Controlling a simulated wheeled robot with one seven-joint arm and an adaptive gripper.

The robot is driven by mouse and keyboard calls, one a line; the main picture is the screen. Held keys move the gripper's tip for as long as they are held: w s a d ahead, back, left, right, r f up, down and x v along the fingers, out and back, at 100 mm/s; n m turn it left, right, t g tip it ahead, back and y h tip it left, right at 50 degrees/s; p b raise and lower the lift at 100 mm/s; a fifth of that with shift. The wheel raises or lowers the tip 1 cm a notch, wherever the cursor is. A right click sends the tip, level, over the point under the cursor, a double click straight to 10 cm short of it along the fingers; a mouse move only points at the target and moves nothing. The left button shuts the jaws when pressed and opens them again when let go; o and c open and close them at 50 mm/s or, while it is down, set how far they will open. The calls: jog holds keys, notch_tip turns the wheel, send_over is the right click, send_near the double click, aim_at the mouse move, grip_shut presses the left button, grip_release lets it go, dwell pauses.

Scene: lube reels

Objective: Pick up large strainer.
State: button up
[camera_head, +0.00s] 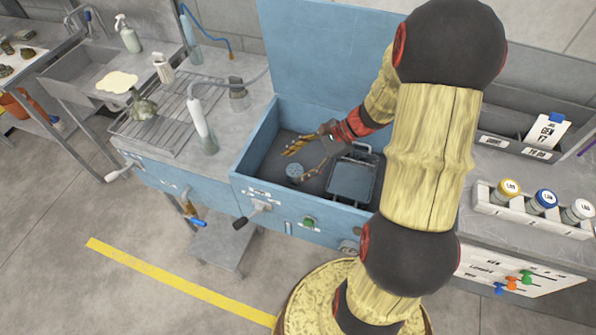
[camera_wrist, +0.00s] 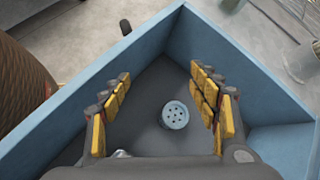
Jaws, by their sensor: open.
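A small round grey-blue piece with holes in its top (camera_head: 294,171) stands on the floor of the blue basin (camera_head: 252,152); it looks like a strainer. In the wrist view this perforated piece (camera_wrist: 175,115) shows between my fingers, nearer the right one, below them. My gripper (camera_head: 303,158) is open and empty, reaching down into the basin with its yellow-padded fingers spread. The open fingers also show in the wrist view (camera_wrist: 161,82). I cannot tell whether either finger touches the piece.
A dark rectangular basket or tray (camera_head: 352,178) sits in the basin, right of the perforated piece. The basin walls surround my gripper closely. A raised blue lid (camera_head: 325,50) stands behind. A wire rack (camera_head: 160,115) is on the left, and a rack of capped bottles (camera_head: 530,212) is on the right.

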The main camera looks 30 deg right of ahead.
jog(key=f, duration=0.1)
jog(key=m+t+b, duration=0.2)
jog(key=m+t, duration=0.2)
jog(key=m, duration=0.3)
send_near(297, 172)
jog(key=shift+y, duration=0.3)
jog(key=w+f, duration=0.1)
jog(key=w+a+f, duration=0.1)
jog(key=f, duration=0.1)
jog(key=shift+w+a, duration=0.1)
jog(key=shift+w, duration=0.25)
jog(key=shift+w+f, duration=0.15)
jog(key=b+x, duration=0.2)
jog(key=x, duration=0.5)
jog(key=shift+a+b, duration=0.35)
jog(key=shift+b, duration=0.05)
jog(key=c, duration=0.4)
jog(key=c, duration=0.9)
